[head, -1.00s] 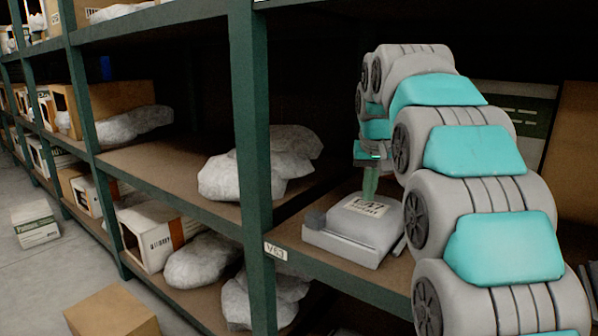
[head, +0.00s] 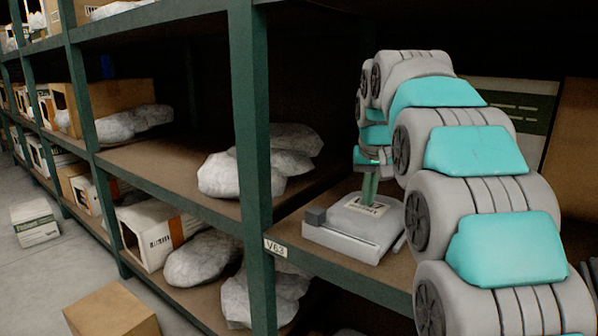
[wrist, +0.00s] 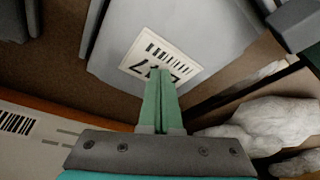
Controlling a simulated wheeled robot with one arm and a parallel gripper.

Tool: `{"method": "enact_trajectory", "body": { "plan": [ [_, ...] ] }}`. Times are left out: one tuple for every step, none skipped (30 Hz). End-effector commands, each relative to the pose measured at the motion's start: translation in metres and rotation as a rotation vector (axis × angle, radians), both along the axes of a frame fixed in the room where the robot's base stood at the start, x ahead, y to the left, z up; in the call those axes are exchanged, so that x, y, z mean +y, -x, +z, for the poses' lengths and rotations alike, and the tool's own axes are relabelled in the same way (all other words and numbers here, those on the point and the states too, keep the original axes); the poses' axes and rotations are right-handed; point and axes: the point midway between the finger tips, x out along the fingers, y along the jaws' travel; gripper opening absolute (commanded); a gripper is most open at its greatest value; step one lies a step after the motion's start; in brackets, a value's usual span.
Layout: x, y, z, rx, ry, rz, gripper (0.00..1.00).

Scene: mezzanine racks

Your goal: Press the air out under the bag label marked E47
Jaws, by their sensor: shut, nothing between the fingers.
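The bag label (wrist: 143,59), white with a barcode and dark characters, lies on a flat pale grey bag or slab (wrist: 213,28). Its code is partly covered by my fingers, and I cannot read it in full. In the head view the grey slab (head: 340,240) rests on the middle shelf, with the label (head: 378,208) on its top. My gripper (wrist: 159,72), with green fingers closed together, points down at the label; its tips are over or on the label's edge. I cannot tell whether they touch. The gripper also shows in the head view (head: 367,203).
A green rack post (head: 252,120) stands left of the slab, with a shelf tag (head: 275,248) near it. Lumpy grey bags (head: 222,176) lie on the neighbouring shelf. A cardboard box (head: 112,312) is on the floor. A cardboard panel (head: 580,150) stands at the right.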

Motion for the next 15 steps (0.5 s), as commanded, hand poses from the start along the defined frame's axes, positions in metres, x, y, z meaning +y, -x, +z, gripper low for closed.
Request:
{"method": "enact_trajectory", "body": {
  "plan": [
    [0.0, 0.001, -0.004, 0.003, 0.0, 0.0, 0.0],
    [0.0, 0.0, -0.005, 0.003, 0.0, 0.0, 0.0],
    [0.0, 0.001, -0.006, 0.003, 0.0, 0.0, 0.0],
    [0.0, 0.001, -0.008, 0.003, 0.0, 0.0, 0.0],
    [0.0, 0.001, -0.009, 0.003, 0.0, 0.0, 0.0],
    [0.0, 0.001, -0.01, 0.003, 0.0, 0.0, 0.0],
    [0.0, 0.001, -0.011, 0.004, 0.0, 0.0, 0.0],
    [0.0, 0.0, -0.013, 0.003, 0.0, 0.0, 0.0],
    [0.0, 0.0, -0.014, 0.003, 0.0, 0.0, 0.0],
    [0.0, 0.0, -0.015, 0.003, 0.0, 0.0, 0.0],
    [0.0, 0.0, -0.016, 0.003, 0.0, 0.0, 0.0],
    [0.0, 0.0, -0.018, 0.003, 0.0, 0.0, 0.0],
    [0.0, 0.0, -0.019, 0.003, 0.0, 0.0, 0.0],
    [0.0, 0.0, -0.02, 0.003, 0.0, 0.0, 0.0],
    [0.0, 0.0, -0.021, 0.003, 0.0, 0.0, 0.0]
  ]
}}
